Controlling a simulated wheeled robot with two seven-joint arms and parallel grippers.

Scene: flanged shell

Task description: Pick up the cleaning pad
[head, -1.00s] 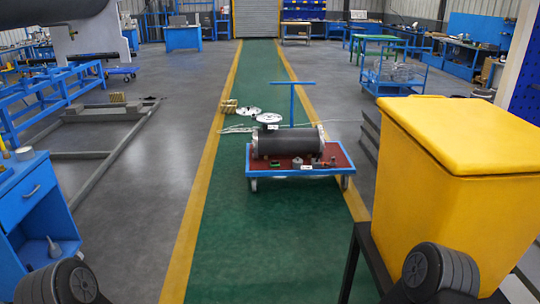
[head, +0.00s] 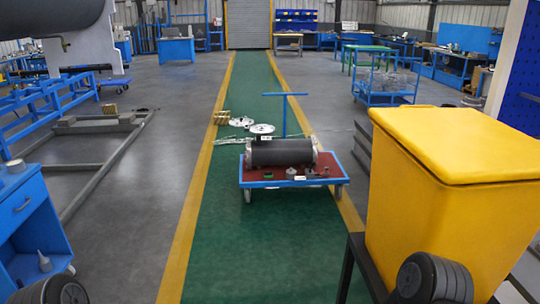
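I cannot pick out the cleaning pad with certainty. A blue cart (head: 291,184) with a dark red top stands ahead on the green lane. A dark cylindrical shell (head: 282,153) with flanged ends lies across it. In front of the shell are several small items: a small green-and-dark piece (head: 268,176), a white tag-like piece (head: 299,178) and grey or dark parts, too small to name. Only dark ribbed parts of my arms show in the bottom left and bottom right. Both grippers are out of view, well short of the cart.
A yellow bin (head: 450,190) stands close on the right. A blue cabinet (head: 30,215) with a nozzle bottle (head: 44,262) is close on the left. Loose discs (head: 262,129) lie on the floor behind the cart. The green lane (head: 255,245) before the cart is clear.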

